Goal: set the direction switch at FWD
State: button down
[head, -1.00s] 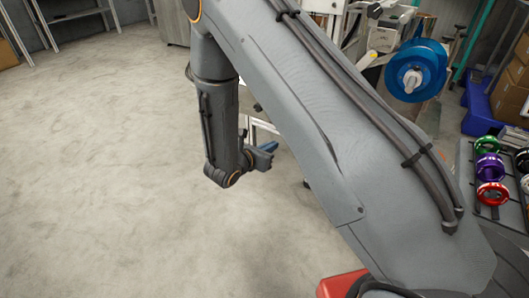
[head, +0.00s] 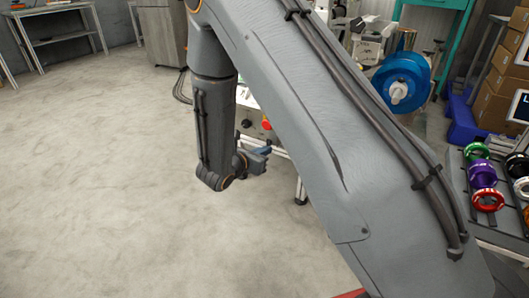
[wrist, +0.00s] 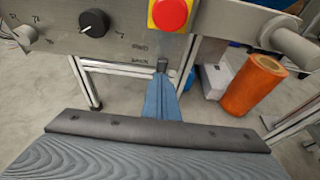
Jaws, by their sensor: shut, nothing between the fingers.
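The grey control panel (wrist: 60,45) crosses the top of the wrist view. It carries FWD and BACK labels, FWD above BACK. A small dark lever, seemingly the direction switch (wrist: 162,65), stands beside the BACK label at the panel's lower edge. My gripper (wrist: 162,84) is shut and empty, its blue fingers pointing at this lever. The tips overlap its lower end in the picture; I cannot tell whether they touch. In the head view my gripper (head: 262,151) is just below the panel's knob and red button, and the switch is hidden.
A black knob (wrist: 93,22) and a red stop button (wrist: 170,13) sit on the panel near the lever. An orange cylinder (wrist: 253,86) is lower right. A blue reel (head: 401,83) and coloured reels on a rack (head: 487,200) stand right. Floor at left is clear.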

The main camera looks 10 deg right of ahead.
jog(key=shift+r+p, duration=1.1)
jog(key=shift+r, duration=0.1)
notch_tip(320, 180, down, 4)
jog(key=b, duration=0.1)
jog(key=p+v, duration=0.3)
jog(key=v, duration=0.7)
jog(key=shift+f, duration=0.25)
